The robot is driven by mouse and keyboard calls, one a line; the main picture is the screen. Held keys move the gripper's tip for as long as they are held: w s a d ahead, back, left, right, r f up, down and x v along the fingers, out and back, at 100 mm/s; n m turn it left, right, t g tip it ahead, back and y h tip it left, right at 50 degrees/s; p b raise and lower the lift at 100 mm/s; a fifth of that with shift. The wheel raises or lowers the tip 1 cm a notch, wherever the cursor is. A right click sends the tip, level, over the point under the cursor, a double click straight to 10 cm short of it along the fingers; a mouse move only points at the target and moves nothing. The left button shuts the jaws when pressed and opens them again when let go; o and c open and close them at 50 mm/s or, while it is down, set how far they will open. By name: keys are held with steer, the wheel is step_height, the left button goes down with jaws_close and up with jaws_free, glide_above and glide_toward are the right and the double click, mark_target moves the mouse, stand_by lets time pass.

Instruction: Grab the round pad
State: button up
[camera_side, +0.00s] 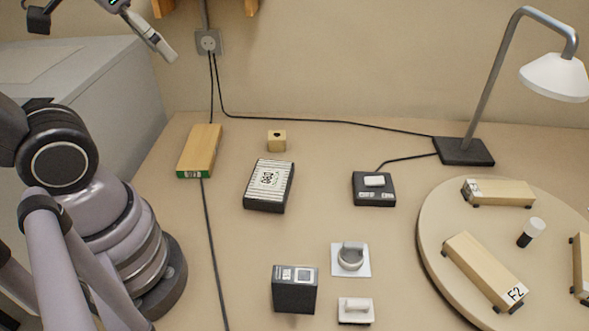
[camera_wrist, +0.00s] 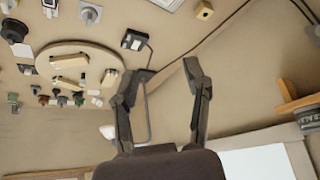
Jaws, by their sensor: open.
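No single thing is plainly marked as the round pad. A grey round piece (camera_side: 350,256) sits on a white square plate (camera_side: 364,271) at the front middle of the bench. What looks like the same piece shows near the top of the wrist view (camera_wrist: 89,14). A large round tan platform (camera_side: 432,251) lies at the right; it also shows at left in the wrist view (camera_wrist: 45,62). My gripper (camera_wrist: 161,70) is open with nothing between its fingers. It is high above the bench, partly showing at the upper left of the side view, well away from both.
Near the round piece stand a dark box (camera_side: 295,290) and a white-handled block (camera_side: 355,310). A striped box (camera_side: 269,185), a wooden block (camera_side: 199,150), a wooden cube (camera_side: 276,140), a black switch box (camera_side: 373,190) and a lamp (camera_side: 464,150) stand farther back. Cables cross the bench.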

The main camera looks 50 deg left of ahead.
steer(key=w+d+f+m+t, duration=0.1)
steer(key=w+d+f+m, duration=0.15)
steer(key=w, duration=0.45)
steer(key=w+d+f+m+t, duration=0.1)
steer(key=w+f, duration=0.3)
steer(key=w, duration=0.4)
steer(key=m+t+h, duration=0.1)
steer(key=m+h, duration=0.4)
steer(key=h, duration=0.3)
glide_above(350, 244)
steer(key=a, duration=0.5)
step_height(350, 244, down, 24)
steer(key=shift+t+h, duration=0.3)
steer(key=shift+h, duration=0.4)
steer(key=s+f, duration=0.2)
steer(key=s+d+f, duration=0.1)
steer(key=f, duration=0.1)
steer(key=shift+s+f, duration=0.3)
steer(key=shift+s, duration=0.1)
steer(key=x, duration=0.7)
steer(key=shift+w+d, duration=0.15)
steer(key=shift+d, duration=0.1)
jaws_close()
